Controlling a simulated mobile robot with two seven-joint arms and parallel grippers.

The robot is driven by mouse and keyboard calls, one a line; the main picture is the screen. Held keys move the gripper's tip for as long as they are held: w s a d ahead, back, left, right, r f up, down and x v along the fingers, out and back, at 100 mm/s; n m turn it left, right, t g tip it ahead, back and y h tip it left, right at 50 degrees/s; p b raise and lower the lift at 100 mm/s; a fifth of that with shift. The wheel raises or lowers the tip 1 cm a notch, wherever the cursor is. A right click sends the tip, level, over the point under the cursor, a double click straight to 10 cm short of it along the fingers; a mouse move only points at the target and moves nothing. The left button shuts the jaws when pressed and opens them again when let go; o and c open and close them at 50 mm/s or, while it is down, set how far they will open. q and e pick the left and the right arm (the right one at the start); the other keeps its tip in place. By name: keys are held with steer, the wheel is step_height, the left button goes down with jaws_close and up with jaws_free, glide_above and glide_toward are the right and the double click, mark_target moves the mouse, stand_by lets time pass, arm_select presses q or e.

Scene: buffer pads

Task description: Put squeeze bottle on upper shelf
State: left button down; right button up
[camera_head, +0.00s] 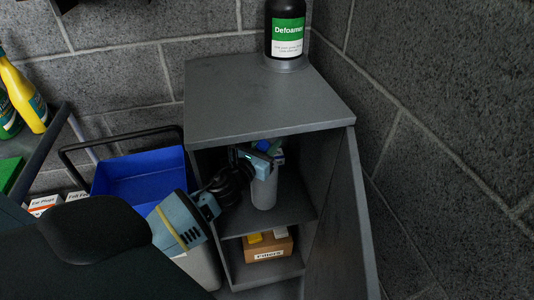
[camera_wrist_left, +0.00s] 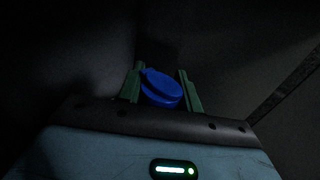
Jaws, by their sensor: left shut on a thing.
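The squeeze bottle (camera_head: 264,192) is pale grey with a blue cap. It is upright inside the cabinet (camera_head: 262,97), over the upper shelf (camera_head: 247,219); I cannot tell for sure whether its base touches the shelf. My left gripper (camera_head: 262,160) reaches into the cabinet from the left and is shut on the bottle near its top. In the left wrist view the blue cap (camera_wrist_left: 161,89) sits between the two green fingers of my left gripper (camera_wrist_left: 162,88). The bottle's body is hidden in that view. My right gripper does not show.
The cabinet door (camera_head: 342,225) stands open on the right. A cardboard box (camera_head: 267,249) with small items is on the lower shelf. A black Defoamer bottle (camera_head: 286,35) stands on the cabinet top.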

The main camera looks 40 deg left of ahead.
arm_select(q)
steer(key=shift+f+b, duration=0.8)
steer(key=shift+f, duration=1.05)
steer(key=c, duration=0.9)
jaws_free()
steer(key=shift+c, duration=0.2)
steer(key=shift+r, duration=0.25)
steer(key=s, duration=0.7)
steer(key=shift+s+d, duration=0.3)
steer(key=shift+d, duration=0.05)
